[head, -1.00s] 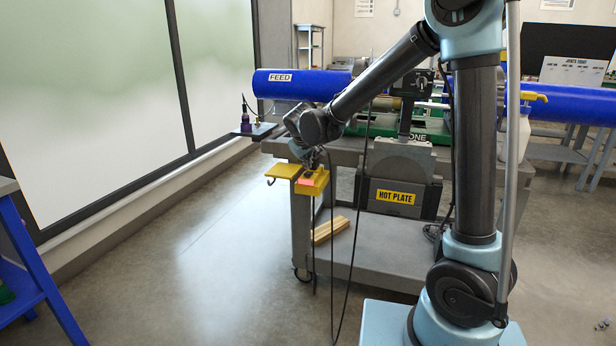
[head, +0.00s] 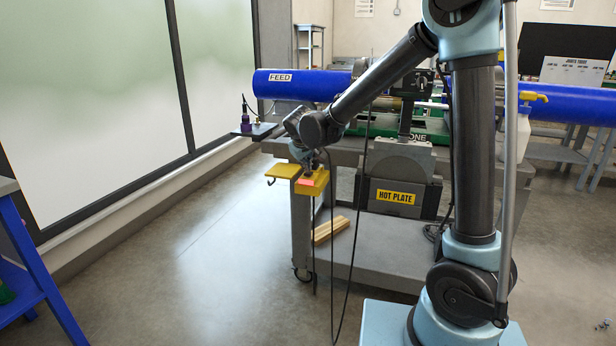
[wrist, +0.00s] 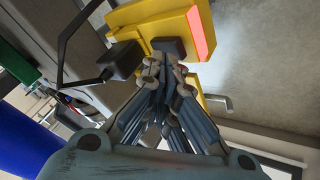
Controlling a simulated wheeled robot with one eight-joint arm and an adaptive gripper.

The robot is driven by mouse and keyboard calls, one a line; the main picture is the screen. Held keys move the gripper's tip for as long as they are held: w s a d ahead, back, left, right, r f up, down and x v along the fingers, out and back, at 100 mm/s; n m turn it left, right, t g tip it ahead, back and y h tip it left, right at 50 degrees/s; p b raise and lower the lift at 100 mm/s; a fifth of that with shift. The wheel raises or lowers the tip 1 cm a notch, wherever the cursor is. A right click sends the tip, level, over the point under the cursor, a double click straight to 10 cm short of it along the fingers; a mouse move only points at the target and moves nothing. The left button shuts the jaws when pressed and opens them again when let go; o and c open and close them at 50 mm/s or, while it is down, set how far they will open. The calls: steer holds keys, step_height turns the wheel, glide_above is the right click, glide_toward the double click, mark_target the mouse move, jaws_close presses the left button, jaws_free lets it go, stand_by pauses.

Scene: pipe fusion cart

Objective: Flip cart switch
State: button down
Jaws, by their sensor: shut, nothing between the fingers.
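A yellow switch box (head: 318,188) with a pink-red lit strip hangs at the left end of the grey cart (head: 300,225). In the wrist view the yellow box (wrist: 160,25) fills the top middle, with its red strip on the right side. My gripper (head: 309,165) is right over the box in the head view. In the wrist view my gripper (wrist: 163,68) is shut and empty, its fingertips at or very near the box face. A dark block (wrist: 168,47) shows against the yellow face by the fingertips; I cannot tell whether they touch it. The switch's position is unclear.
A yellow plate (head: 283,171) with a hook sticks out left of the box. A hot plate unit (head: 398,196) and the blue pipe (head: 300,86) are on the cart. Dark cables hang near my arm. The floor left of the cart is clear.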

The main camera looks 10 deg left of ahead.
steer(key=shift+f, duration=0.35)
stand_by(0.7)
steer(key=shift+r, duration=0.1)
steer(key=shift+r, duration=0.7)
steer(key=shift+w, duration=0.1)
steer(key=shift+w+r, duration=0.2)
steer(key=shift+r, duration=1.05)
steer(key=shift+w+r, duration=0.15)
steer(key=shift+r, duration=1.1)
steer(key=shift+d, duration=0.1)
